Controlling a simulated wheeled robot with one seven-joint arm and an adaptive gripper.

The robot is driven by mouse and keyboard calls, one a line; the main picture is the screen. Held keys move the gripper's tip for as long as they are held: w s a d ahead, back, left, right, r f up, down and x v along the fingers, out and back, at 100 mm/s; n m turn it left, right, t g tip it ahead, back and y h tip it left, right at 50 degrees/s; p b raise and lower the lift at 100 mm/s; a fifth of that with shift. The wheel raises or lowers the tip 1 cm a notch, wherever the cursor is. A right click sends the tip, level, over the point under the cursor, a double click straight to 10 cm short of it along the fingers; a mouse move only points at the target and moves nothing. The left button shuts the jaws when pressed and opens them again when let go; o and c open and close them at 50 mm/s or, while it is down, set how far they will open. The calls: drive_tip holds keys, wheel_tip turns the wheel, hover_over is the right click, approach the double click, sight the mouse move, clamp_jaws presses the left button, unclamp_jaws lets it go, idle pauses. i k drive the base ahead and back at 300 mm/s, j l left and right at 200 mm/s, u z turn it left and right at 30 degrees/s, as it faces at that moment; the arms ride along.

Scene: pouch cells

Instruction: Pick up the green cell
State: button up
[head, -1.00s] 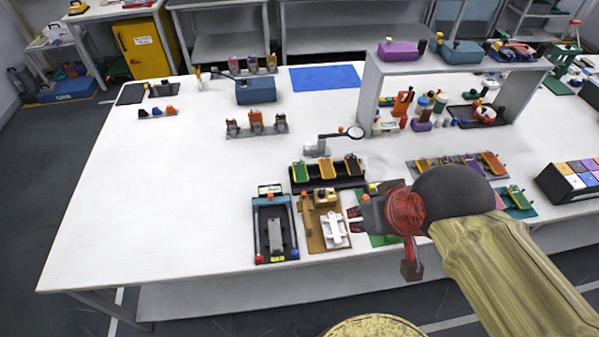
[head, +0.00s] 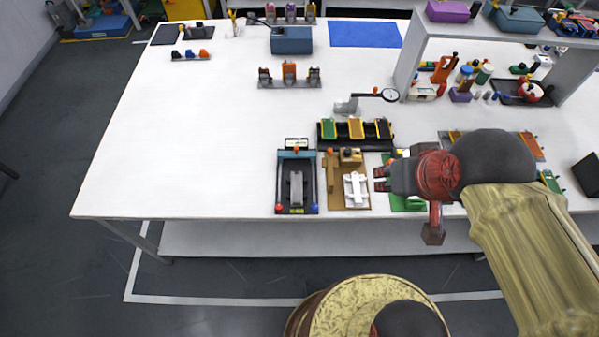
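My gripper (head: 379,180) points left, in front of the rack and right of the white part on the brown board. Its two dark red fingertips are apart with nothing seen between them. Its height above the table is hard to tell.
A black fixture with a grey block (head: 284,188) and a brown board (head: 335,199) lie in front of the rack. A green mat (head: 397,203) is partly under my gripper. The left of the white table (head: 180,150) is clear.

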sight(328, 125)
drive_tip(key=i+j+z, duration=0.2)
drive_tip(key=z, duration=0.25)
drive_tip(key=i+j+z, duration=0.2)
drive_tip(key=z, duration=0.3)
